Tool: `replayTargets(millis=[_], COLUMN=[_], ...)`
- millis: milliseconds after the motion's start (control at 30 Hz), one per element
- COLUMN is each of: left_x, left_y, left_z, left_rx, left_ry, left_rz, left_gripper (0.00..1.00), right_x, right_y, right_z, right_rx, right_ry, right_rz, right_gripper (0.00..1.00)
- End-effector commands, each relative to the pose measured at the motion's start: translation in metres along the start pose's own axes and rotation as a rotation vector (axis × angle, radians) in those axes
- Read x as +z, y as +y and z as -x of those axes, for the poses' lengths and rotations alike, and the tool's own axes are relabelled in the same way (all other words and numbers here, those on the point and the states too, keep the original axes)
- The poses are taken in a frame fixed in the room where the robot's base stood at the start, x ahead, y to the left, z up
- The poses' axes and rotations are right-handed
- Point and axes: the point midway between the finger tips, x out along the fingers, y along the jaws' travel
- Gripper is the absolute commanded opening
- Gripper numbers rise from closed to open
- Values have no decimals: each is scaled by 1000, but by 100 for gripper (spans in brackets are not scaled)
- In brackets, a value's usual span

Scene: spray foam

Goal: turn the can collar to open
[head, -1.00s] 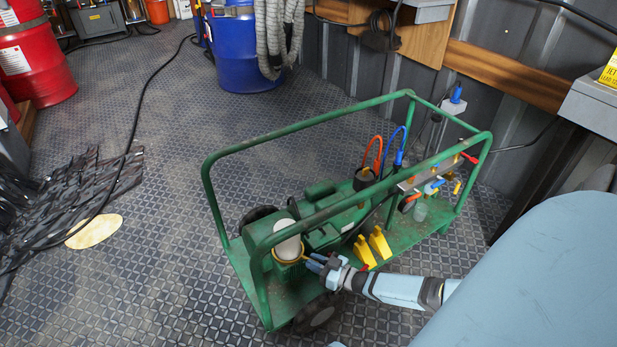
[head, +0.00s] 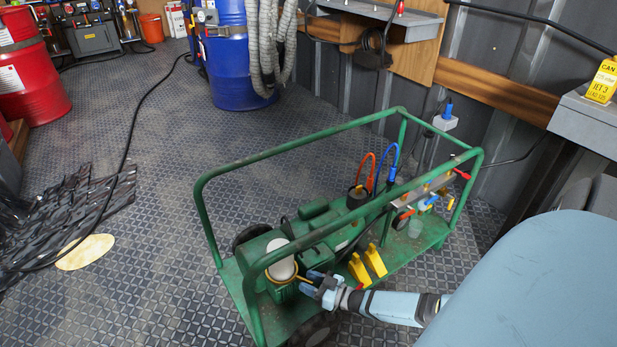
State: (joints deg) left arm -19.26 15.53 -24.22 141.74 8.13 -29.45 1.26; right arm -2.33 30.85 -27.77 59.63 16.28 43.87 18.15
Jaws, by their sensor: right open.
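A white can (head: 281,262) stands at the near left end of the green wheeled cart (head: 285,146), inside its frame. A yellow collar (head: 284,278) sits around the can's lower part, and a thin yellow arm of it reaches right. My right gripper (head: 309,282) comes in from the right, low beside the collar. Its blue-grey fingers are open around or close to the end of the yellow arm; I cannot tell whether they touch it. My left gripper is not in view.
Two yellow wedge-shaped pieces (head: 367,264) stand just right of my gripper. Orange and blue hoses (head: 391,160) rise from the cart. A grey bench with a yellow sign (head: 604,82) is at right. Open floor (head: 150,220) lies left, with a black cable.

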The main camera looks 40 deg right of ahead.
Motion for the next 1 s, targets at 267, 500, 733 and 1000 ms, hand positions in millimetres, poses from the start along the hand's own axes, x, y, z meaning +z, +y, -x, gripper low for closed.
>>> replayTargets(millis=[267, 500, 733, 1000], left_x=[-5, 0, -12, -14], left_y=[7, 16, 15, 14], left_z=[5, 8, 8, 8], left_rx=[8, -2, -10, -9], left_ry=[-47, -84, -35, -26], left_rz=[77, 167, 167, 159], left_gripper=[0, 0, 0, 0], right_x=[-3, -2, -1, 0], right_y=[-1, 0, 0, 0], right_z=[52, 104, 130, 134], right_rx=[1, 1, 0, 0], right_ry=[-5, -4, -2, 0], right_rz=[-1, 0, 1, 1], right_gripper=[40, 40, 40, 40])
